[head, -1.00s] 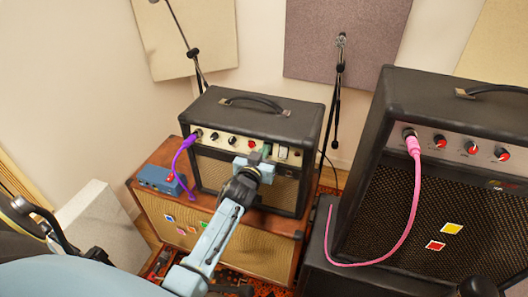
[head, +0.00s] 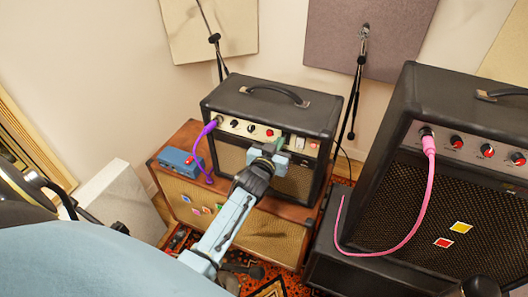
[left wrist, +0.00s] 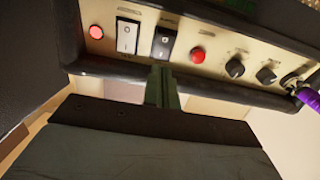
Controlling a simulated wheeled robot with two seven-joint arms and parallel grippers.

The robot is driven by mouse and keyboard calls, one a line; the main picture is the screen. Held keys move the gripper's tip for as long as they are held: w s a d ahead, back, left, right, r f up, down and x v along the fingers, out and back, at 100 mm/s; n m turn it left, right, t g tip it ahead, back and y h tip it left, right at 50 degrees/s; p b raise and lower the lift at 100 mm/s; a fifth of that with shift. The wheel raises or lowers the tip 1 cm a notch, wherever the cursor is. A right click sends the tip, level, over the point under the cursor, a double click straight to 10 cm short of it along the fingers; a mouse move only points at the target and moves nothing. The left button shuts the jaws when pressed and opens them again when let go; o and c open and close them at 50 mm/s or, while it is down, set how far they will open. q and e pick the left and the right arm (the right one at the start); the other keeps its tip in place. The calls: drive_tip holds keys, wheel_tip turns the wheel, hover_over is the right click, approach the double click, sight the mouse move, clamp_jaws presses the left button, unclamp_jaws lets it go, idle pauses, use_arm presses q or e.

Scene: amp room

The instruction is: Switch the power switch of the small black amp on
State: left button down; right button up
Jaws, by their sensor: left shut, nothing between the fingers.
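The small black amp (head: 272,100) stands on a brown wooden cabinet, its cream control panel facing me. In the left wrist view the panel (left wrist: 215,28) appears turned around, with a white rocker switch (left wrist: 128,36), a black rocker switch (left wrist: 163,43) beside it, and a red lamp (left wrist: 96,32) at the end. I cannot read the labels. My left gripper (left wrist: 162,84) is shut and empty, its tips close to the panel's edge by the black switch; contact cannot be told. In the head view my left gripper (head: 276,152) is in front of the amp.
A purple cable (head: 205,136) is plugged into the panel, with a blue pedal (head: 181,163) on the cabinet (head: 265,226) nearby. A larger black amp (head: 460,170) with a pink cable (head: 428,190) stands at the right. Microphone stands (head: 355,85) are behind.

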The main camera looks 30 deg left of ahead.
use_arm(q)
drive_tip(key=r+v, duration=0.2)
drive_tip(key=v, duration=0.8)
drive_tip(key=shift+s+r, duration=0.15)
drive_tip(key=shift+s, duration=0.05)
use_arm(e)
drive_tip(key=shift+s+r, duration=0.15)
drive_tip(key=shift+r, duration=0.3)
